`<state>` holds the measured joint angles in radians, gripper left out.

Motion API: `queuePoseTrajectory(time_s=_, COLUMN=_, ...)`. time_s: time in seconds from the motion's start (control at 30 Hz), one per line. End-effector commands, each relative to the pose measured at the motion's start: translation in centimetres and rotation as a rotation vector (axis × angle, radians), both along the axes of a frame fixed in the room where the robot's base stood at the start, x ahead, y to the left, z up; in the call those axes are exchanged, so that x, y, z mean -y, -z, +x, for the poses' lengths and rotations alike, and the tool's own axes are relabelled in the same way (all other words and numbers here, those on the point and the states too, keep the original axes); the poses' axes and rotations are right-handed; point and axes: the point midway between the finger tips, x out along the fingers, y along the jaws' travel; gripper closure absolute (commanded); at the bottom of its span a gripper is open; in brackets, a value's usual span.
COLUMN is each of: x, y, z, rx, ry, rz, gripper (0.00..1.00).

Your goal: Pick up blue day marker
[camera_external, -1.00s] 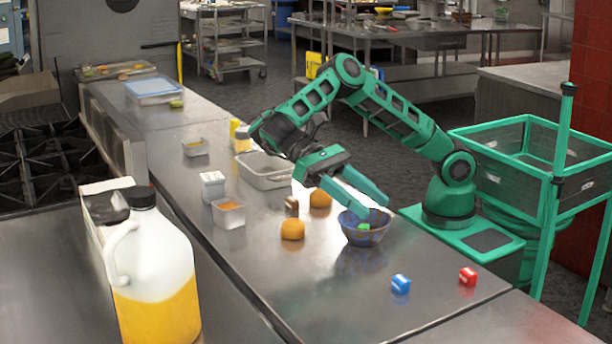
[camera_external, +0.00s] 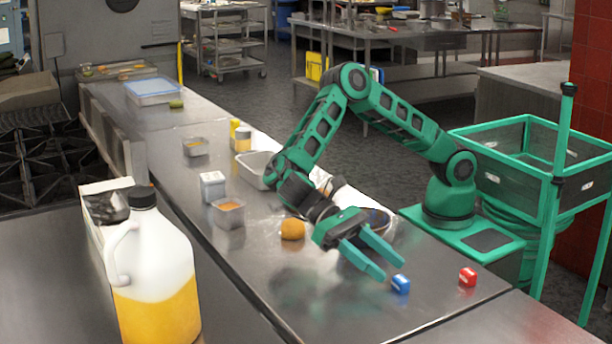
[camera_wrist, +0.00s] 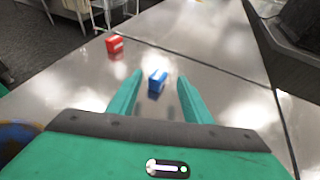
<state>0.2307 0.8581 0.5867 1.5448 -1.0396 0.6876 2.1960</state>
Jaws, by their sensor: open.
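The blue day marker (camera_external: 400,284) is a small blue block with a white label, lying on the metal counter near its front end. In the wrist view the blue marker (camera_wrist: 157,81) sits ahead of and between my two fingers. My gripper (camera_external: 385,265) is open and empty, with its green fingertips just short of the marker. My gripper also shows in the wrist view (camera_wrist: 158,95), fingers spread.
A red block (camera_external: 467,276) lies right of the blue one and also shows in the wrist view (camera_wrist: 115,44). A bowl (camera_external: 380,221) is partly hidden behind my arm. An orange ball-like item (camera_external: 292,229) is left of my gripper.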

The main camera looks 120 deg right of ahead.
Motion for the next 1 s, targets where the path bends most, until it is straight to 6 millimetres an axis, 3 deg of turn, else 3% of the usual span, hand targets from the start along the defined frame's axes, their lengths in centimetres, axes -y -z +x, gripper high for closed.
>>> queuePoseTrajectory(time_s=0.5, x=-4.3, y=2.5, z=-1.6, rx=0.000, ry=0.000, rz=-0.002, gripper=0.55)
queuePoseTrajectory(time_s=0.77, x=-4.6, y=2.6, z=-1.7, rx=0.000, ry=0.001, rz=-0.001, gripper=0.55)
queuePoseTrajectory(time_s=0.8, x=-4.6, y=2.6, z=-1.7, rx=0.000, ry=0.001, rz=-0.001, gripper=0.57)
queuePoseTrajectory(time_s=1.0, x=-4.6, y=2.6, z=-1.7, rx=0.000, ry=0.001, rz=-0.001, gripper=1.00)
